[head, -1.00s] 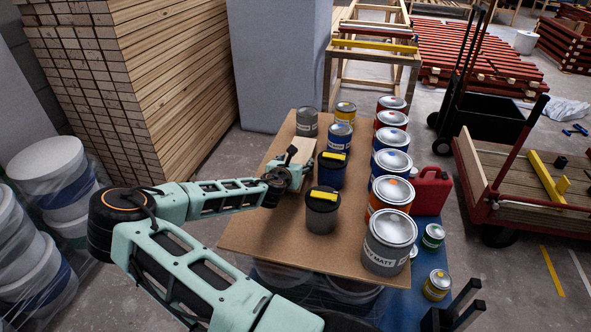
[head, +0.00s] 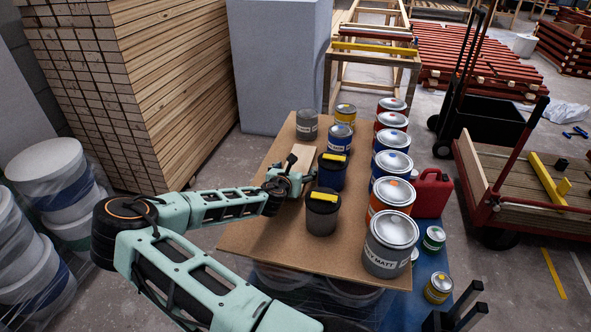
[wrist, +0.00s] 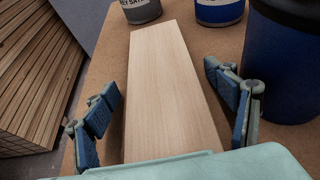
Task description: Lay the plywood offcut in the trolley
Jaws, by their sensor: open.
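The plywood offcut (head: 302,154) is a pale, flat wooden board lying on a brown board worktop (head: 255,225) among paint tins. It fills the middle of the wrist view (wrist: 170,80), its long side pointing away from me. My gripper (head: 290,178) is over its near end. In the wrist view my gripper (wrist: 166,108) is open, one blue-padded finger on each side of the offcut, with gaps visible. The near end of the offcut is hidden by my gripper's body. The trolley (head: 500,165), with a slatted wooden deck and red frame, stands at the right.
A dark blue tin (wrist: 285,70) stands close to my right finger. Grey (head: 307,124) and blue (head: 340,140) tins stand near the offcut's far end. A dark tin with a yellow block (head: 322,215) is near my gripper. A yellow wooden piece (head: 545,180) lies on the trolley.

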